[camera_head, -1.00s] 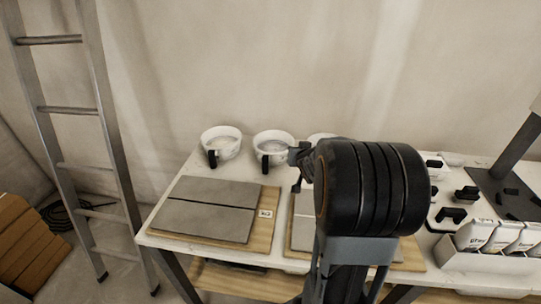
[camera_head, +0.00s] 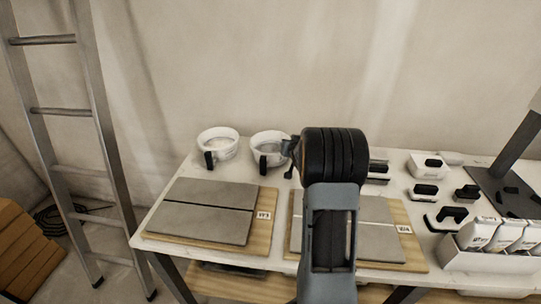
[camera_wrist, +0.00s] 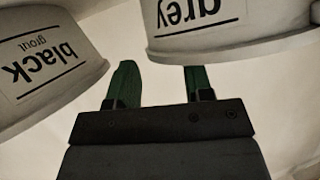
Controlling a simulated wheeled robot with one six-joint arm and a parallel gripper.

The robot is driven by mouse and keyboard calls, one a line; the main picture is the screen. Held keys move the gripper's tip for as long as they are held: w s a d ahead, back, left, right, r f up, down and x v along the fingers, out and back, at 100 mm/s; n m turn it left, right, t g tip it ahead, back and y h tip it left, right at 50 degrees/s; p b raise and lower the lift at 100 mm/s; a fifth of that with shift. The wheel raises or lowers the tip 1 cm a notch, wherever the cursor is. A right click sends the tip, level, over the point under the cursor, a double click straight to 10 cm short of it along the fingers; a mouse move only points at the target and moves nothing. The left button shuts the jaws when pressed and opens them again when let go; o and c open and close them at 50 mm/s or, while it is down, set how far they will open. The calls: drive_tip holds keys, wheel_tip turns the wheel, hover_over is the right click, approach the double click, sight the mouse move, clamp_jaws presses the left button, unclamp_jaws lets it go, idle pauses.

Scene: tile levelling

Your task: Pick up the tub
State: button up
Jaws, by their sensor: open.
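Two white round tubs with dark handles stand at the back left of the table, a left tub (camera_head: 225,151) and a middle tub (camera_head: 275,156). A third, seen earlier at their right, is hidden behind my arm. In the wrist view, a tub labelled "grey" (camera_wrist: 225,35) is at the top and a tub labelled "black grout" (camera_wrist: 50,60) is at the left, both upside down in the picture. My gripper (camera_wrist: 160,68) is open and empty, its green fingers just below the grey tub's edge. In the head view my gripper (camera_head: 289,158) is beside the middle tub, mostly hidden by my wrist.
Grey tiles on wooden boards (camera_head: 262,230) lie at the table's front. Black-handled tools (camera_head: 425,190) and a white box of packets (camera_head: 490,258) are at the right. A ladder (camera_head: 75,130) leans at the left.

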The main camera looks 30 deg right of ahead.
drive_tip(key=shift+x, duration=1.3)
clamp_jaws()
drive_tip(key=shift+s+f, duration=0.1)
drive_tip(key=shift+f, duration=0.15)
idle(0.4)
